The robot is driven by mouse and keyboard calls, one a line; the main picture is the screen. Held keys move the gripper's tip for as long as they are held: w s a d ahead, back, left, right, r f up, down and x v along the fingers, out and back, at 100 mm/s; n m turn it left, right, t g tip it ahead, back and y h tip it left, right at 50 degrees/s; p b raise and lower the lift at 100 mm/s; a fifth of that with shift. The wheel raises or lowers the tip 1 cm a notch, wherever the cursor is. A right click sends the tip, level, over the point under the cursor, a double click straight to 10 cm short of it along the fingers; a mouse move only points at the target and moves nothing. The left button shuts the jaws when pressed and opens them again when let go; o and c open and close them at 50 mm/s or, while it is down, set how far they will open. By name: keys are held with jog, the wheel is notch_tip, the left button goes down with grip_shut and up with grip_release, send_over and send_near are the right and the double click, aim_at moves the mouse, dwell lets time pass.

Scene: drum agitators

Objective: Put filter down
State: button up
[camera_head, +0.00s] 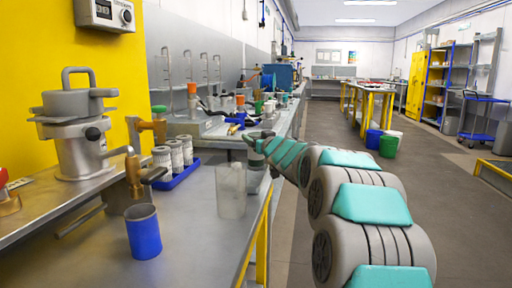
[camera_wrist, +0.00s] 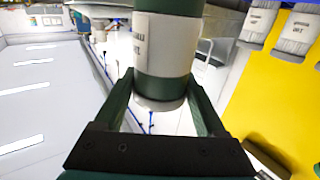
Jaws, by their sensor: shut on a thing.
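My gripper (camera_wrist: 160,88) is shut on a filter (camera_wrist: 165,47), a cylinder with pale and dark green bands and small print. The green fingers press its two sides, and its end shows between them. In the head view my gripper (camera_head: 254,146) is over the bench's right side, partly hidden by my own arm, and the held filter is hard to make out behind a clear beaker. Several similar white filters (camera_head: 176,153) stand upright in a blue tray (camera_head: 180,178), left of my gripper. Filters (camera_wrist: 257,22) also show at the wrist view's upper right.
The clear beaker (camera_head: 231,192) stands close to my gripper, with a blue cup (camera_head: 143,232) front left. A metal vessel (camera_head: 78,125) and brass valve (camera_head: 134,172) are at the left. The front bench top (camera_head: 195,235) has bare room; its right edge borders the aisle.

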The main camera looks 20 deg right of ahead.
notch_tip(320, 180, down, 3)
jog(key=shift+f+b, duration=0.1)
jog(key=shift+b, duration=0.35)
jog(key=o, duration=1.4)
jog(key=shift+c, duration=0.2)
jog(key=shift+r, duration=0.2)
jog(key=s, duration=1.2)
jog(key=shift+b, duration=0.3)
jog(key=shift+s+f, duration=0.1)
